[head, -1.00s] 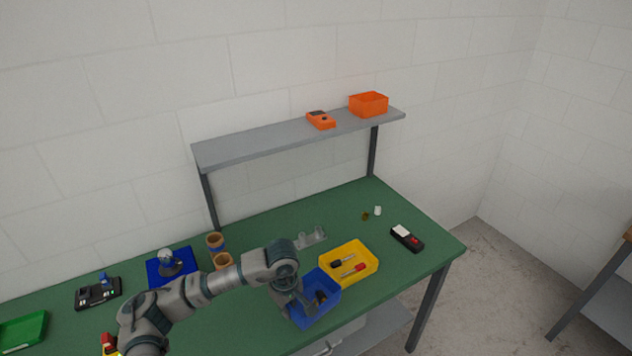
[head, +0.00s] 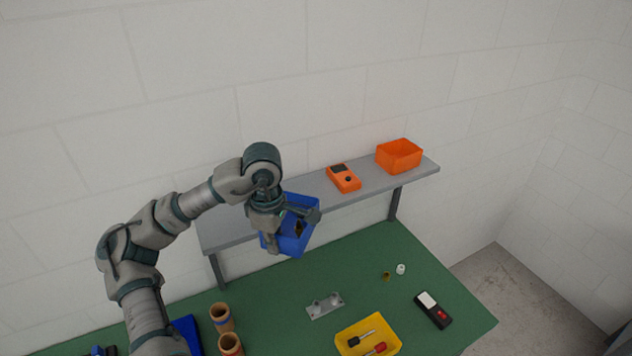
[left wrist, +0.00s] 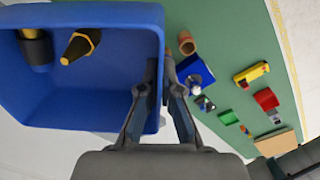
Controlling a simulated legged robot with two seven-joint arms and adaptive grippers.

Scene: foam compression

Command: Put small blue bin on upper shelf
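The small blue bin (head: 297,238) is lifted off the bench and hangs tilted in front of the grey upper shelf (head: 375,188). My left gripper (head: 292,228) is shut on the bin's wall. In the left wrist view the bin (left wrist: 95,108) fills the upper left, with its wall between the fingers (left wrist: 160,100). Dark and yellow items (left wrist: 80,46) lie inside it. My right gripper is in neither view.
An orange meter (head: 343,178) and an orange bin (head: 399,157) stand on the shelf's right half. A yellow bin (head: 350,333) with screwdrivers, cardboard tubes (head: 222,318) and a black device (head: 433,310) are on the green bench below. The shelf's left part looks bare.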

